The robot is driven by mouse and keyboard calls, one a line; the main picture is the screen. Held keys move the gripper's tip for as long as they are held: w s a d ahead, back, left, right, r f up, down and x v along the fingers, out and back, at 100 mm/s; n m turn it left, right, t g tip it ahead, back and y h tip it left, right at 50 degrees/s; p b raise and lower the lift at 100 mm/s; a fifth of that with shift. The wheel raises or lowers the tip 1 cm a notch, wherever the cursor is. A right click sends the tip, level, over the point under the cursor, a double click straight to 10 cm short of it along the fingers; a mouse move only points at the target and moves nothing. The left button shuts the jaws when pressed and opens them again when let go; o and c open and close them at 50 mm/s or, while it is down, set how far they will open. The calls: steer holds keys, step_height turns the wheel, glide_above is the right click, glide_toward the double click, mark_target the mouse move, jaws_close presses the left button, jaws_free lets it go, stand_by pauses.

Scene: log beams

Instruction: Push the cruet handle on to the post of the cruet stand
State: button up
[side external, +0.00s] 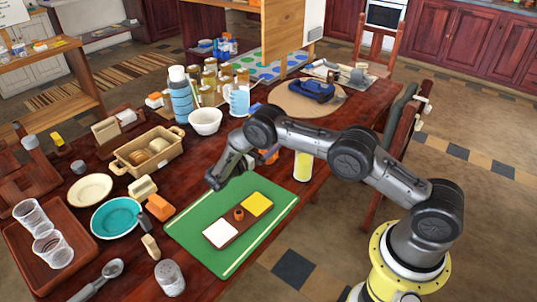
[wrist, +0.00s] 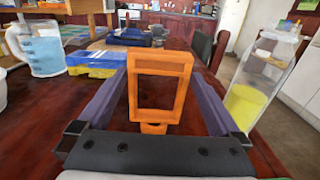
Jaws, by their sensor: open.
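The cruet stand (side external: 225,228) lies on a green mat in the side external view, a brown base with a white square, a yellow square and a short orange post (side external: 238,214) between them. The orange cruet handle (wrist: 135,95), a rectangular frame with a small foot, is upright in the wrist view. In the side external view it is mostly hidden behind my arm. My gripper (wrist: 160,72) is open, its purple fingers on either side of the handle. I cannot tell whether they touch it. The stand is not in the wrist view.
A bottle with yellow contents (side external: 303,165) stands right of the handle, also in the wrist view (wrist: 262,85). A measuring jug (wrist: 40,48) is at left. Plates, a basket (side external: 148,152) and tumblers crowd the table's left. The green mat (side external: 190,222) is clear around the stand.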

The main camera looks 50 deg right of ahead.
steer(key=d, duration=0.5)
steer(key=shift+w, duration=0.1)
steer(key=c, duration=1.5)
step_height(320, 180, up, 10)
steer(key=shift+c, duration=0.2)
steer(key=s+a+n+t+y, duration=0.3)
steer(key=a+n+t, duration=0.2)
steer(key=a, duration=0.8)
steer(key=s+a+n+t+y, duration=0.4)
steer(key=a+n+t, duration=0.2)
steer(key=a+t, duration=0.4)
steer(key=a, duration=0.4)
steer(key=shift+y, duration=0.3)
